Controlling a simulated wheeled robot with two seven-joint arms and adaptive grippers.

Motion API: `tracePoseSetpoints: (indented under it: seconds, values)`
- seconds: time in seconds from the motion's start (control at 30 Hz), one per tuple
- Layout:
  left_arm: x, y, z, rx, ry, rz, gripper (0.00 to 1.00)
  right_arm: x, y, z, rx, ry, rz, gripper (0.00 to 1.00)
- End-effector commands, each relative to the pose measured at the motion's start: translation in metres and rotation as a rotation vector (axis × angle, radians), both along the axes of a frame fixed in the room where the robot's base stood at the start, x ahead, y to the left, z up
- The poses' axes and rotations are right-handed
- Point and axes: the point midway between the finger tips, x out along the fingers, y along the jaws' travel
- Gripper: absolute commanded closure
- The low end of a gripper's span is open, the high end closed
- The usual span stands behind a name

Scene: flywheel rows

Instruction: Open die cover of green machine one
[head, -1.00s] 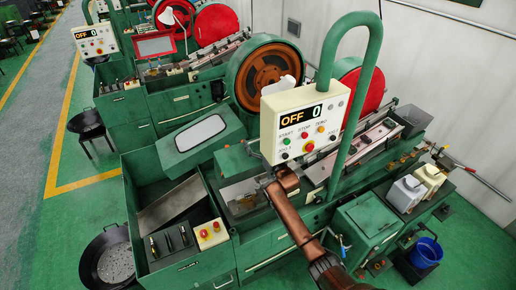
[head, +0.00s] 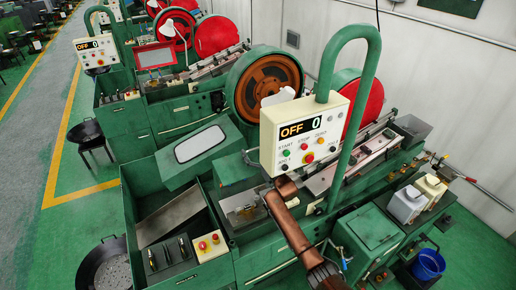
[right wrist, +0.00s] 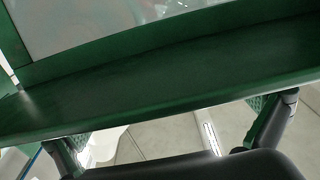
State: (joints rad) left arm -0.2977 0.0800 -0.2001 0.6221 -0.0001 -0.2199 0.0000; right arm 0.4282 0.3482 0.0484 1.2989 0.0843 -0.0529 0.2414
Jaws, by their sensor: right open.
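The green machine (head: 250,258) nearest me fills the middle of the head view. A green cover with a pale window (head: 200,145) sits tilted over its left part. My right arm reaches up from the bottom to the machine, and my right gripper (head: 284,187) is just below the control panel, which partly hides it. In the right wrist view the open right gripper (right wrist: 175,145) has its fingers wide apart at the bottom. A green curved edge with a translucent pane (right wrist: 150,80) crosses above and behind them; I cannot tell whether they touch. My left gripper is not in view.
The control panel (head: 304,137), reading OFF 0, hangs from a green curved pipe (head: 362,110) close to my right arm. A black round pan (head: 105,268) stands at left, a blue bucket (head: 428,264) at right.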

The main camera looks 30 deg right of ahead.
Motion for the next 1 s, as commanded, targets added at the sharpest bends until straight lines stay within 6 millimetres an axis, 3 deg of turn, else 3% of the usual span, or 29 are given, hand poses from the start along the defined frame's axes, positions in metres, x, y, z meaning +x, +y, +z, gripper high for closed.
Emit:
tracePoseSetpoints:
  seconds: [0.27, 0.7, 1.0]
  values:
    - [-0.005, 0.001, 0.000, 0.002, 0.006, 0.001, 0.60, -0.016, 0.001, -0.003, 0.001, 0.001, 0.001, 0.00]
    - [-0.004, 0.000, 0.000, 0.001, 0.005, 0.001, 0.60, -0.100, 0.002, -0.013, 0.001, 0.002, 0.000, 0.00]
    - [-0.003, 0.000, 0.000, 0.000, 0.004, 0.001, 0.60, -0.119, 0.002, -0.015, 0.001, 0.001, 0.000, 0.00]
